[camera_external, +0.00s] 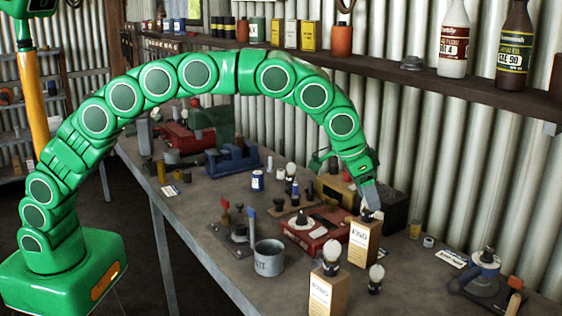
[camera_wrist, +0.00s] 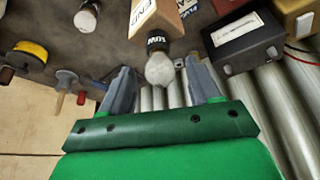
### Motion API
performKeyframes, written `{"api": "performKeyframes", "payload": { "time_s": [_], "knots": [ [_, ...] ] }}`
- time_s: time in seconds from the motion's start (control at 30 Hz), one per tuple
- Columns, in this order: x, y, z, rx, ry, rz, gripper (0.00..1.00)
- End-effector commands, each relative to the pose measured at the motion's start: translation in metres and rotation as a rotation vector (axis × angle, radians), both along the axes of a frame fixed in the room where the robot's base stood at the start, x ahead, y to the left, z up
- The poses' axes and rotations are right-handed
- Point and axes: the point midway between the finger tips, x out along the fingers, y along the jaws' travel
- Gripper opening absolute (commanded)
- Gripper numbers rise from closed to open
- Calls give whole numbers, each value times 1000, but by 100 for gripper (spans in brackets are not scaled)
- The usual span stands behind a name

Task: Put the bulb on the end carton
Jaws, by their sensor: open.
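The end carton (camera_external: 361,246), a tan box with a white END label, stands on the bench and shows at the top of the wrist view (camera_wrist: 172,22). My gripper (camera_external: 371,206) is just above it. In the wrist view my gripper (camera_wrist: 160,82) is open, its grey fingers apart on either side of a white bulb (camera_wrist: 160,70) with a black base. The bulb's base is by the carton's upper edge and appears to rest on it; contact is unclear. Outside, the bulb is largely hidden by the fingers.
Another bulb (camera_external: 376,274) stands on the bench before the end carton. A third bulb (camera_external: 331,250) sits on the nearer carton (camera_external: 327,293). A red box (camera_external: 318,232), a grey mug (camera_external: 269,258) and a black box (camera_wrist: 243,38) are close by. The corrugated wall is behind.

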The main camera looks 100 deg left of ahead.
Motion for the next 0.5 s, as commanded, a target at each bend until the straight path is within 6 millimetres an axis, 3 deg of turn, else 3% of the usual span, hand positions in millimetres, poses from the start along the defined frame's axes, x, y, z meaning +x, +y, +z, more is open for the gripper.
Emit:
{"api": "performKeyframes", "payload": {
  "time_s": [0.3, 0.5],
  "knots": [
    [-21, -7, 56, 0, -4, 0, 62],
    [-30, -10, 79, 0, -4, 0, 62]
  ]
}}
